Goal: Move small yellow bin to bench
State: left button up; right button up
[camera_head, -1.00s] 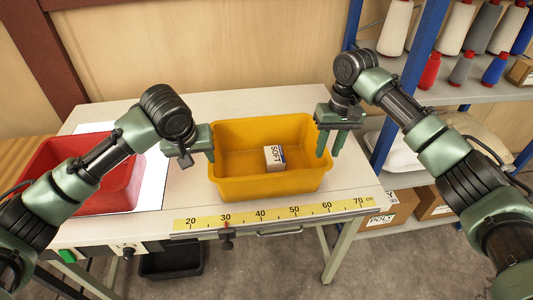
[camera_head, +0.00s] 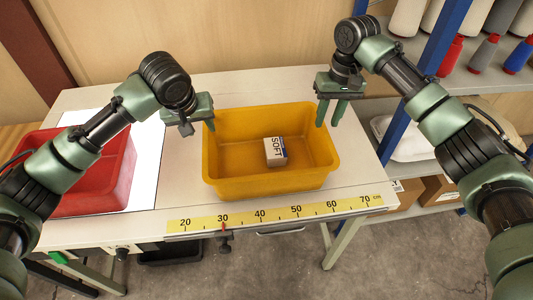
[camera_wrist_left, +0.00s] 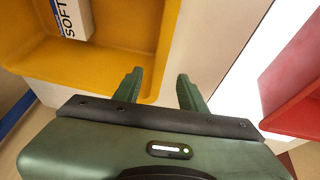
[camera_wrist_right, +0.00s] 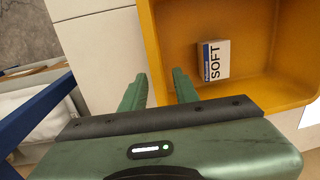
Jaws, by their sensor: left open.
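The yellow bin (camera_head: 270,182) stands on the bench (camera_head: 360,182), with a small white box marked SOFT (camera_head: 275,151) inside it. My left gripper (camera_head: 196,127) is at the bin's left rim, open. In the left wrist view its fingers (camera_wrist_left: 160,88) are spread, one over the bin's edge and one over the bench side. My right gripper (camera_head: 331,115) is at the right rim, with its fingers (camera_wrist_right: 158,92) apart on either side of the bin's edge in the right wrist view. Whether any finger touches the bin, I cannot tell.
A red bin (camera_head: 108,190) sits on a white sheet at the bench's left, under my left arm. A yellow ruler strip (camera_head: 275,212) runs along the front edge. A shelf rack with a blue post (camera_head: 440,38) and thread spools stands at the right.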

aim_at(205, 133)
pick_arm(q)
jog(key=x, duration=0.7)
pick_arm(e)
jog(key=f, duration=0.6)
jog(key=shift+w+a+f, duration=0.1)
jog(key=shift+a+f, duration=0.15)
jog(key=shift+f, duration=0.15)
pick_arm(q)
jog(key=shift+w+f, duration=0.2)
jog(key=shift+w, duration=0.05)
pick_arm(e)
jog(key=shift+w+f, duration=0.1)
jog(key=shift+f, duration=0.2)
